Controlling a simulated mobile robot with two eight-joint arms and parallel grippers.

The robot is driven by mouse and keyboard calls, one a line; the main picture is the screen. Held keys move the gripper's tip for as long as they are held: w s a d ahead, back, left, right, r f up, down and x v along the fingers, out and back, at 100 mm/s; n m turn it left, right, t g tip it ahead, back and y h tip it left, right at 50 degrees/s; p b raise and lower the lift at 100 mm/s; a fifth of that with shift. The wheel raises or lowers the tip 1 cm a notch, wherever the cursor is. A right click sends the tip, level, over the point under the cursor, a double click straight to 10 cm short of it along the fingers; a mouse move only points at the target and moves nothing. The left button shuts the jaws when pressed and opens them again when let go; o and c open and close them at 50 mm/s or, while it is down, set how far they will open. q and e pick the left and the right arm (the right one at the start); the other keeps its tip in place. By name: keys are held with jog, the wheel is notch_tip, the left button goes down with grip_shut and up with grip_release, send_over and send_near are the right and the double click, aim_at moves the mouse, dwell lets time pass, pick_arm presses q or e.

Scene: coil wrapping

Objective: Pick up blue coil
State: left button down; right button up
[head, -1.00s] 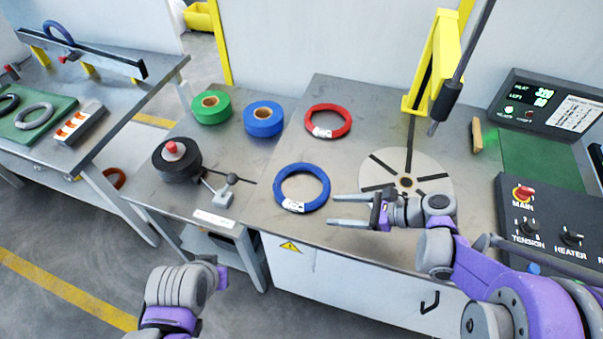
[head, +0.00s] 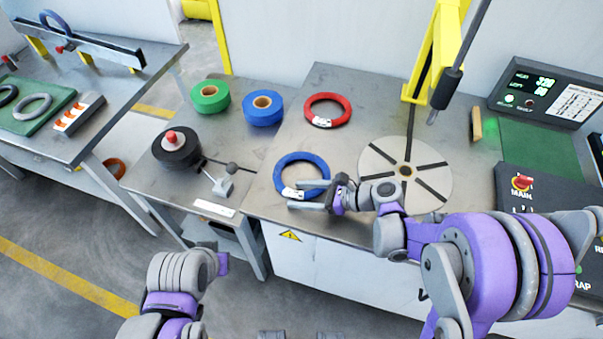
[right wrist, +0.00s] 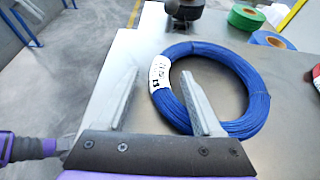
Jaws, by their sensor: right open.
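The blue coil (head: 301,159) lies flat on the steel bench, a ring with a white label on its near side; it also shows in the right wrist view (right wrist: 243,75). My right gripper (head: 294,195) is open and empty at the coil's near edge. In the right wrist view my right gripper (right wrist: 159,74) has one finger outside the ring and the other overlapping its near side, its tip over the hole. The label shows between the fingers. I cannot tell whether the fingers touch the coil. My left arm shows at bottom left, but its gripper is not visible.
A red coil (head: 328,110) lies behind the blue one. A slotted round plate (head: 432,163) lies to the right, below a yellow post (head: 437,50). Green tape (head: 210,97), blue tape (head: 263,109) and a black spool (head: 177,148) stand on the left table.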

jog(key=shift+s, duration=0.1)
grip_shut()
jog(key=shift+f, duration=0.1)
dwell(1.2)
